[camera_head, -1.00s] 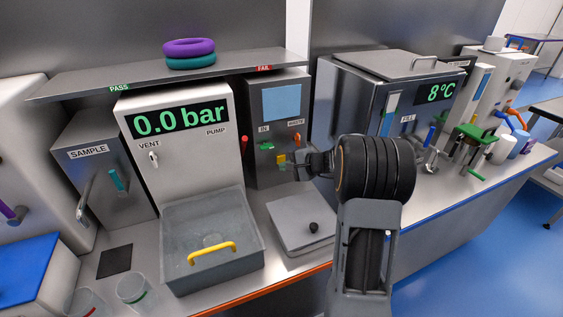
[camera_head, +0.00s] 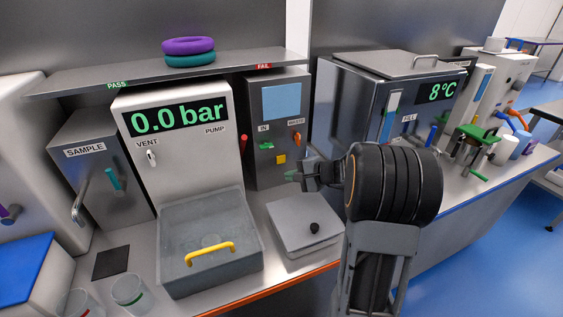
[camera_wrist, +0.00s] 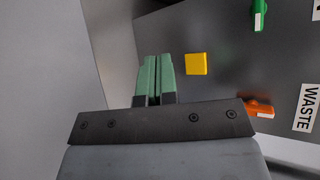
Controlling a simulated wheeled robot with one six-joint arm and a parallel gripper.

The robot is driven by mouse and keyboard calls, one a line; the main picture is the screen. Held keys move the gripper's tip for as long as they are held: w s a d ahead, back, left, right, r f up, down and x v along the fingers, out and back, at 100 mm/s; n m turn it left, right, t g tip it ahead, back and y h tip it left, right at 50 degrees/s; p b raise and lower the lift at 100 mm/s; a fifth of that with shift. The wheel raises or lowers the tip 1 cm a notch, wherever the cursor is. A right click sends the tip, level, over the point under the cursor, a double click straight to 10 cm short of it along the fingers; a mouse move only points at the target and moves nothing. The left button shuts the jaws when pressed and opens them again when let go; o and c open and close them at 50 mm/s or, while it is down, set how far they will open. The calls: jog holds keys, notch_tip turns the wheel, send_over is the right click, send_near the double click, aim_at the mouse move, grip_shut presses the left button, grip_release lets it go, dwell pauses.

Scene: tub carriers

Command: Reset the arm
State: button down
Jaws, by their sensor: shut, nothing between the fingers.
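My gripper (camera_head: 291,176) is in front of the grey IN/WASTE panel (camera_head: 262,168) in the head view, apart from it. In the wrist view my gripper's green fingers (camera_wrist: 155,75) are pressed together with nothing between them. A yellow square button (camera_wrist: 196,64) lies just right of the fingertips in the wrist view; it also shows on the panel in the head view (camera_head: 281,158). The orange WASTE handle (camera_head: 297,139) and green IN handle (camera_head: 266,146) sit above the button.
A grey box with a black knob (camera_head: 290,238) stands below my gripper. Left of it is a clear tub (camera_head: 180,270) with a yellow handle. The 8°C cabinet (camera_head: 340,100) stands to the right. A shelf (camera_head: 130,80) holds purple and teal rings (camera_head: 188,46).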

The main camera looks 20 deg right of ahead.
jog(key=shift+a+r, duration=0.1)
dwell(0.3)
jog(key=s+a+r+n+g+h+p, duration=0.2)
jog(key=s+a+r+n+g+p, duration=0.15)
jog(key=s+a+n, duration=0.35)
jog(key=s+a+r+n+g+h+p, duration=0.25)
jog(key=s+a+g, duration=0.2)
jog(key=s, duration=0.35)
jog(key=s+r+n+t+h+p, duration=0.1)
jog(key=s+r+n+h+p, duration=0.1)
jog(key=s, duration=0.4)
jog(key=shift+s+d+r+n+t+h, duration=0.3)
jog(key=shift+r+n+h, duration=0.35)
jog(key=shift+n+h, duration=0.45)
jog(key=c, duration=1.8)
grip_release()
